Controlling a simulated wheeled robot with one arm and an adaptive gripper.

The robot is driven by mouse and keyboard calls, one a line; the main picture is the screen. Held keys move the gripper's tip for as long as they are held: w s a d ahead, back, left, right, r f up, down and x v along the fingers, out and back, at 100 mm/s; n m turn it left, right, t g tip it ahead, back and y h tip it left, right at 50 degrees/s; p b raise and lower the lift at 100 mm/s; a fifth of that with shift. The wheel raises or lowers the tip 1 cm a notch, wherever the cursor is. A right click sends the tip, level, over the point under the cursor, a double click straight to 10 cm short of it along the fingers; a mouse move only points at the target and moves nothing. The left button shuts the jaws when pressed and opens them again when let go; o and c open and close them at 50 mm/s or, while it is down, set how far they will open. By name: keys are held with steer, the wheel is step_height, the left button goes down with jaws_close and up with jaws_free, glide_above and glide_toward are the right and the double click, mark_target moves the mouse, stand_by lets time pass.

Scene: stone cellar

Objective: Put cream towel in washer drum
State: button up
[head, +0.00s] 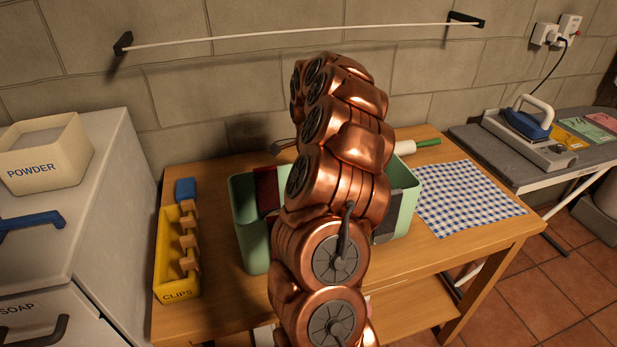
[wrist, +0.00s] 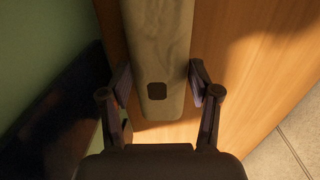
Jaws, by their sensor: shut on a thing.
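My gripper (wrist: 160,90) shows in the wrist view, its two fingers shut on the sides of a long, folded cream towel (wrist: 160,45) with a small dark square near its near end. The towel is above or on the wooden table; I cannot tell which. In the head view my copper arm covers the gripper and the towel. No washer drum opening shows in either view.
A green basket (head: 247,232) with dark cloths stands on the wooden table (head: 215,300). A yellow clips box (head: 166,262) is left of it, a checked cloth (head: 468,198) right. A white cabinet (head: 95,225) marked SOAP carries a powder box (head: 45,155). An iron (head: 528,120) is far right.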

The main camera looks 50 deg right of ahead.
steer(key=o, duration=0.9)
